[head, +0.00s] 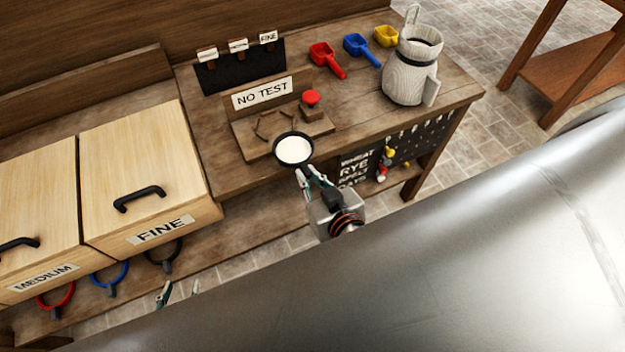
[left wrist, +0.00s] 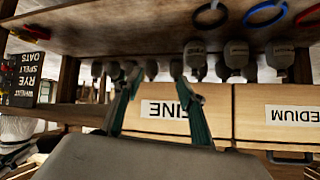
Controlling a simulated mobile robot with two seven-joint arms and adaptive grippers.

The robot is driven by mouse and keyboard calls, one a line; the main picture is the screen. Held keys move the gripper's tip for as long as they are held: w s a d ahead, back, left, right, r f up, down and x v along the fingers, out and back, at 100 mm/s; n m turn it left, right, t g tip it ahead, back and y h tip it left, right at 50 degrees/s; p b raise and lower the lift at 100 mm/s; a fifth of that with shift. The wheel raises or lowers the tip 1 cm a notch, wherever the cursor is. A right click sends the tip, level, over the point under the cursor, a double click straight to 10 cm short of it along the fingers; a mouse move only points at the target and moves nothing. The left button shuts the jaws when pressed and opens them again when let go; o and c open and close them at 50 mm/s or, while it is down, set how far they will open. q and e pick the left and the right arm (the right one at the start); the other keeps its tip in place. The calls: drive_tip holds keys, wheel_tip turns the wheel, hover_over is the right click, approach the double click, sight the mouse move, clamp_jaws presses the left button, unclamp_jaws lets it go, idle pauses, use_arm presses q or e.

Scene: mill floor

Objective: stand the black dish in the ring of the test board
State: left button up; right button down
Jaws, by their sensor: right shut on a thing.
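The black dish (head: 294,135), round with white contents, is in the head view. My right gripper (head: 307,174) is shut on its near side and holds it, looking roughly level. The dish overlaps the front edge of the wooden test board (head: 245,147); its height above the board is hard to judge. The ring (head: 262,137) on the board is behind and left of the dish, seemingly empty and partly hidden by it. My left gripper (head: 180,291) is open and empty low in the head view; its separated fingers also show in the left wrist view (left wrist: 158,108).
The board carries a NO TEST sign (head: 262,93) and a red button (head: 311,97). Red (head: 325,58), blue (head: 360,46) and yellow (head: 387,36) scoops and a pale jug (head: 409,78) stand to the right. The FINE bin (head: 150,170) is left.

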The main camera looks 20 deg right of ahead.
sight(292, 148)
drive_tip(key=shift+w+a+f, duration=0.1)
drive_tip(key=shift+w+f, duration=0.05)
drive_tip(key=shift+w, duration=1.25)
drive_tip(key=shift+w+f, duration=0.1)
drive_tip(key=shift+w, duration=1.25)
drive_tip(key=shift+w+f+b, duration=0.1)
drive_tip(key=shift+w+b, duration=0.25)
drive_tip(key=shift+w+f+b, duration=0.1)
drive_tip(key=shift+w+b, duration=0.4)
drive_tip(key=shift+w, duration=0.25)
drive_tip(key=shift+w+a+f+b, duration=0.1)
drive_tip(key=shift+w+b, duration=0.45)
drive_tip(key=shift+w, duration=0.6)
drive_tip(key=w+b, duration=0.3)
drive_tip(key=shift+w+f, duration=0.2)
drive_tip(key=shift+w, duration=0.1)
use_arm(q)
drive_tip(key=shift+w+d+f+h, duration=0.2)
drive_tip(key=shift+d+f, duration=0.1)
drive_tip(key=shift+f, duration=0.15)
drive_tip(key=shift+w+d+f+h, duration=0.1)
drive_tip(key=shift+w+d+f, duration=0.15)
drive_tip(key=shift+f, duration=0.25)
drive_tip(key=shift+w+d+f+h, duration=0.15)
drive_tip(key=shift+d+f, duration=0.15)
drive_tip(key=shift+f, duration=0.15)
use_arm(e)
drive_tip(key=shift+s+f, duration=0.1)
drive_tip(key=shift+f, duration=0.6)
